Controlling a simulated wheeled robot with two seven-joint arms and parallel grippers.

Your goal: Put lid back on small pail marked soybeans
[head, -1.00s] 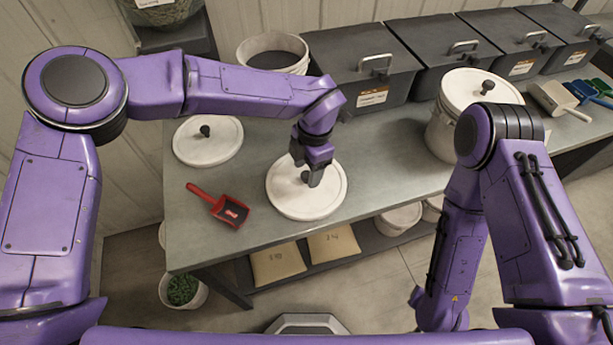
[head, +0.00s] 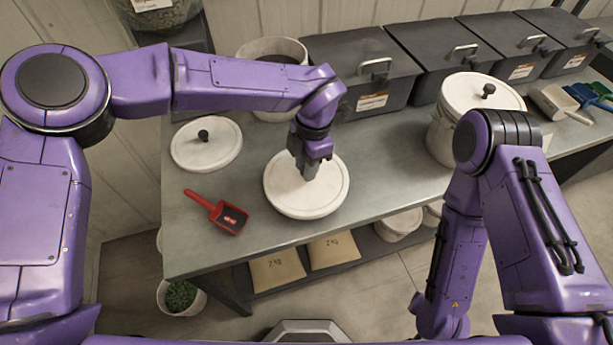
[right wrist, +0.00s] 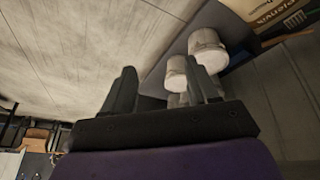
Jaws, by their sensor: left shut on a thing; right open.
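A round white lid (head: 328,199) is at the front middle of the bench in the head view. My left gripper (head: 308,176) is shut on its knob, which the fingers hide. I cannot tell if the lid is resting on the bench or just clear of it. A second white lid (head: 206,157) with a black knob lies to the left. An open white pail (head: 298,51) stands behind, partly hidden by my left arm. No soybeans marking is readable. My right gripper (right wrist: 163,75) is open and empty in the right wrist view, away from the bench top.
A red scoop (head: 226,217) lies left of the held lid. Dark bins (head: 345,62) line the back. A lidded white pail (head: 442,136) stands right, partly behind my right arm. Paper bags (head: 278,271) and small pails (head: 398,225) sit on the lower shelf. Bench between lid and lidded pail is clear.

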